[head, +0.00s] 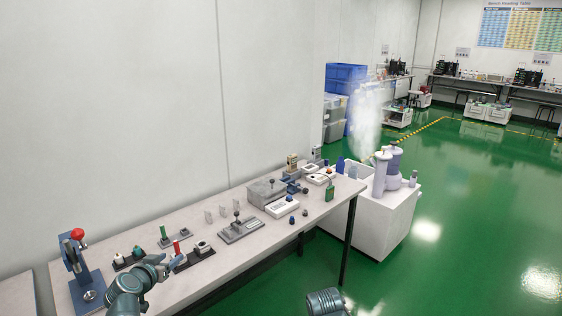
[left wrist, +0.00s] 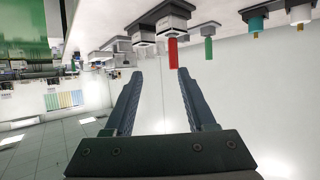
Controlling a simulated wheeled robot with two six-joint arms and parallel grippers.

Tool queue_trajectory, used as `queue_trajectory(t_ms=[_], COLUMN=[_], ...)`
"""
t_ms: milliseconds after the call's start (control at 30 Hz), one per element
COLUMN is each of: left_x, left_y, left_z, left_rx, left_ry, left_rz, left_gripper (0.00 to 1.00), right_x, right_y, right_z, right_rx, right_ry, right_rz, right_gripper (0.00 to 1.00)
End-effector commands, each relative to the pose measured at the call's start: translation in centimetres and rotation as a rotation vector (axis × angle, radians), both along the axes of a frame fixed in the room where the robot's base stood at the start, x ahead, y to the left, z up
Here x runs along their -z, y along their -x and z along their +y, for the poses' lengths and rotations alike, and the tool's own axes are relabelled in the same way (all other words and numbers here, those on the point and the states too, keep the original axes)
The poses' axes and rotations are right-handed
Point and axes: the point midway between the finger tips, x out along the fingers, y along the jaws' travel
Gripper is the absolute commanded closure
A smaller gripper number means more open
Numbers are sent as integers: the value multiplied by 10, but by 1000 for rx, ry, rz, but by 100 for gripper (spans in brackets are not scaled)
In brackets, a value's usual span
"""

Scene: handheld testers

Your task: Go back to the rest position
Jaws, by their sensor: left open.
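My left gripper (head: 170,266) is over the near part of the long workbench (head: 230,244) in the head view, close to a small fixture with a red upright piece (head: 176,247). In the left wrist view the two dark fingers of my left gripper (left wrist: 160,76) are spread apart with nothing between them. That view looks upside down. The red piece (left wrist: 173,52) appears beyond the fingertips, apart from them. A green piece (left wrist: 208,49) is beside it. A grey part of my right arm shows at the bottom of the head view, but its gripper does not.
A blue press with a red knob (head: 77,235) stands at the bench's near left end. A grey lever fixture (head: 240,229), a grey box (head: 266,190) and white testers (head: 282,206) stand farther along. A white cart (head: 385,225) with misting cylinders is beyond. Green floor is open at right.

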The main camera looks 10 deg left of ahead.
Motion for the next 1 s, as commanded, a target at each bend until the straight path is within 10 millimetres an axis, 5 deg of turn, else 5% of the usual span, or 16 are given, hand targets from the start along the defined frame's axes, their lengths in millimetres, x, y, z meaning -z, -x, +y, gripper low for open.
queue_trajectory(t_ms=[233,400,500,700,1000], left_x=[52,91,109,126,126], left_y=[2,41,72,127,183], left_z=[-151,-245,-284,-325,-347], left_rx=[274,400,429,398,273], left_ry=[65,53,10,-106,-287], left_rz=[294,582,748,995,1188], left_gripper=[44,44,44,44,44], right_x=[0,0,0,0,-1], right_y=[0,0,0,0,0], right_z=[0,0,0,0,0], right_rx=[0,0,0,0,0], right_ry=[0,0,0,0,0], right_rz=[0,0,0,0,0], right_gripper=[50,50,50,50,50])
